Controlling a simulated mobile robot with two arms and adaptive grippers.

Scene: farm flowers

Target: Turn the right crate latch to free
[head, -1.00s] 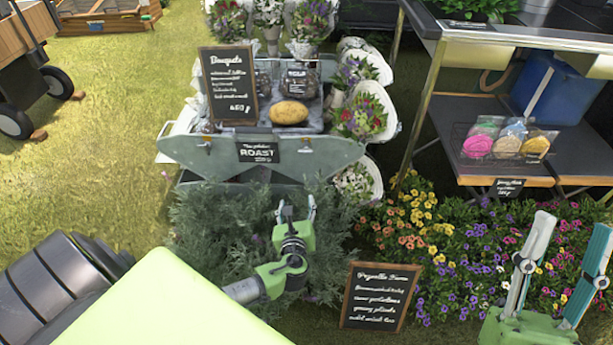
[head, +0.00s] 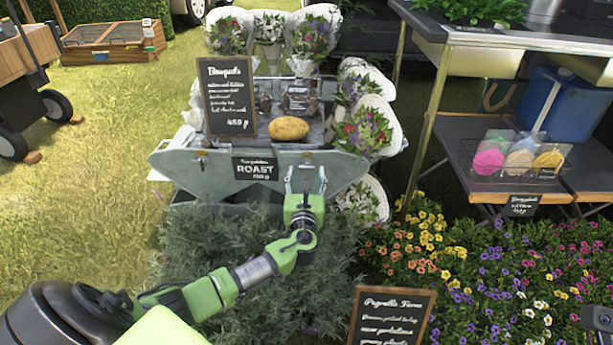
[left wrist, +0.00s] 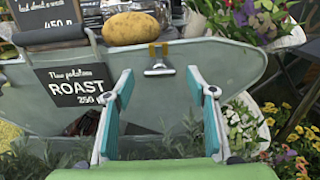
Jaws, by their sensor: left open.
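The grey metal crate (head: 225,176) stands ahead with a black ROAST sign on its front; it fills the left wrist view too (left wrist: 215,62). Its right latch (left wrist: 158,62), a small metal bar under a yellowish hinge piece, sits on the front panel right of the sign. My left gripper (head: 306,176) is in front of that side of the crate. In the left wrist view its two teal fingers (left wrist: 160,80) are open and empty, one on either side below the latch, with a visible gap to it. The left latch (head: 201,158) shows in the head view.
A potato (head: 289,128) and a Bouquets board (head: 228,97) are on the crate top. Wrapped bouquets (head: 365,130) crowd its right side. Bushy green plants (head: 215,245) fill the space below my left arm. A chalkboard (head: 391,318) and flowers are at right.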

